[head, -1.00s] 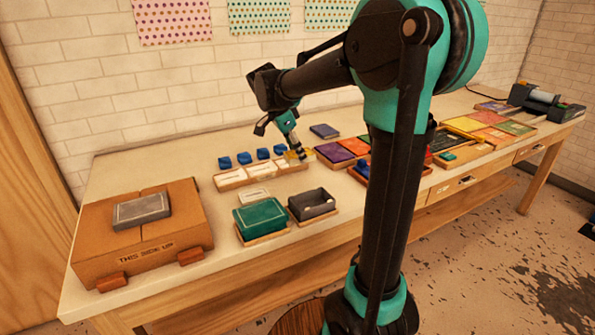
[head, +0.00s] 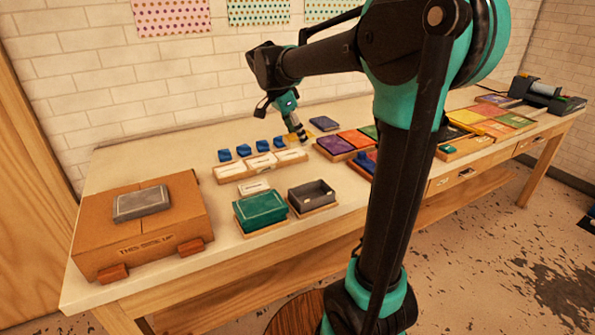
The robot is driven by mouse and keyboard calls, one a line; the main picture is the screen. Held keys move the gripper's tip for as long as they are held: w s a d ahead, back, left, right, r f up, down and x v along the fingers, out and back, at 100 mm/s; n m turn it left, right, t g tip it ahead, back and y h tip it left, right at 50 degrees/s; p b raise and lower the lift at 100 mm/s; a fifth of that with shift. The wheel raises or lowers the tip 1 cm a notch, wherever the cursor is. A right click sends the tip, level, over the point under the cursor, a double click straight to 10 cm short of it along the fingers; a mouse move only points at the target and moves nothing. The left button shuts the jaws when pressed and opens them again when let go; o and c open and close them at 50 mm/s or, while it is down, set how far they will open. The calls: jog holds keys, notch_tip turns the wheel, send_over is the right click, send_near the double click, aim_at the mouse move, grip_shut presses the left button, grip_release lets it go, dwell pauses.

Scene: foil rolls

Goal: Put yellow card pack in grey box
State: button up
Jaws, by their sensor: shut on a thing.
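My gripper (head: 301,135) is over the table behind the row of trays, its fingers pointing down. It is shut on the small yellow card pack (head: 294,139), which is partly hidden by the fingers and sits above the rightmost white-topped tray. The grey box (head: 312,195) is open at the top and stands on a wooden base nearer the front edge.
A green box (head: 260,209) stands just left of the grey box. White-topped trays (head: 262,163) and several blue pieces (head: 243,151) lie behind. A cardboard carton (head: 140,235) with a grey box on top fills the left end. Coloured trays (head: 335,146) lie to the right.

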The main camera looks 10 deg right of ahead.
aim_at(301, 179)
notch_tip(301, 179, down, 14)
jog(key=shift+r, duration=0.1)
dwell(0.4)
jog(key=o, duration=1.2)
jog(key=v, duration=1.2)
